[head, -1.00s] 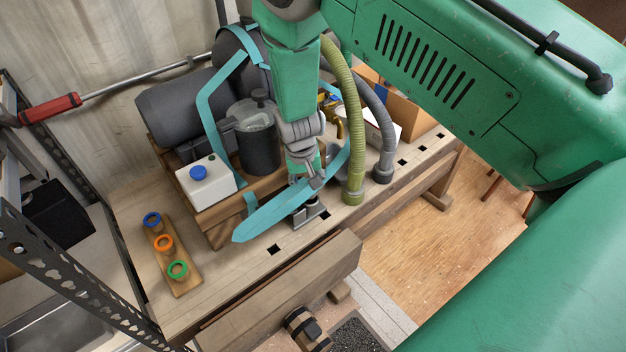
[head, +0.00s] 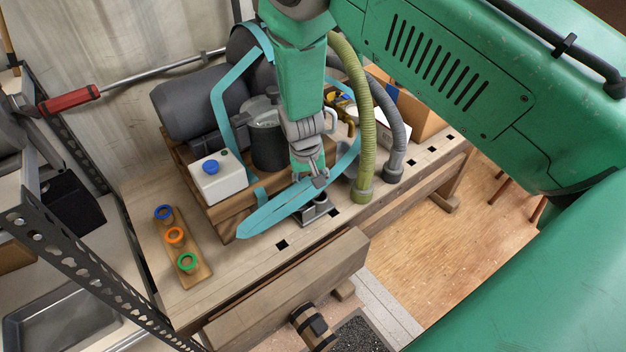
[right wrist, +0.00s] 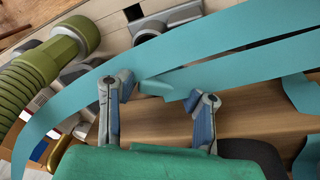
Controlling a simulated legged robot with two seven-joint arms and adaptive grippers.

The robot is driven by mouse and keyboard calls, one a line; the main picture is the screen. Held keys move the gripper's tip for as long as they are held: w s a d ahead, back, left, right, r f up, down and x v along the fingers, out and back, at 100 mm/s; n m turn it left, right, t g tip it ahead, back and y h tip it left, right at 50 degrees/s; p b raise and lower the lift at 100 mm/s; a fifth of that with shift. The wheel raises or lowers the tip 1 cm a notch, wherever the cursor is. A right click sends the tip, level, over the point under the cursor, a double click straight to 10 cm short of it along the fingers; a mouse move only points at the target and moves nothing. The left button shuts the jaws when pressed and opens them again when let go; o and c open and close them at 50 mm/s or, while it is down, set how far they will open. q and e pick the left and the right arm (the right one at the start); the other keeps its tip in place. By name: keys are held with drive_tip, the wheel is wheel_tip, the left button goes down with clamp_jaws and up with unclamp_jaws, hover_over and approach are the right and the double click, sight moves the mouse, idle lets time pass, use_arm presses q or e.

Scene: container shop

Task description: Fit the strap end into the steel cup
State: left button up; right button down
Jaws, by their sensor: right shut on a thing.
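A long teal strap (head: 275,216) hangs looped over the goods at the back of the bench and runs forward past my right gripper. My right gripper (head: 313,178) points down above the bench's front edge. In the right wrist view, my right gripper (right wrist: 160,94) is shut on the short teal strap end (right wrist: 163,87) between its two fingers. A small steel fitting (head: 315,211) stands on the bench just below the gripper. It also shows beyond the strap in the right wrist view (right wrist: 150,27); its cup opening is partly hidden. My left gripper is out of view.
A green hose (head: 363,150) and a grey hose (head: 394,165) stand close right of the gripper. A white box with a blue cap (head: 218,182) sits to the left. A board (head: 194,275) with coloured rings lies farther left. The bench front is mostly clear.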

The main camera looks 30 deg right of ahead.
drive_tip(key=shift+d+f, duration=0.2)
drive_tip(key=shift+d, duration=0.05)
drive_tip(key=shift+d+f+b, duration=0.35)
drive_tip(key=shift+d+f, duration=0.15)
drive_tip(key=shift+d, duration=0.2)
drive_tip(key=shift+a+f+b, duration=0.3)
drive_tip(key=shift+d+f, duration=0.15)
drive_tip(key=shift+d, duration=0.1)
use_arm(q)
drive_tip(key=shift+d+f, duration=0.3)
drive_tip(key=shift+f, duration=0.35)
use_arm(e)
drive_tip(key=shift+d, duration=0.2)
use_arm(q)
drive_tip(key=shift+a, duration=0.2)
use_arm(e)
drive_tip(key=shift+a, duration=0.15)
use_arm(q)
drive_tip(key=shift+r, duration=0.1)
use_arm(e)
drive_tip(key=shift+a, duration=0.15)
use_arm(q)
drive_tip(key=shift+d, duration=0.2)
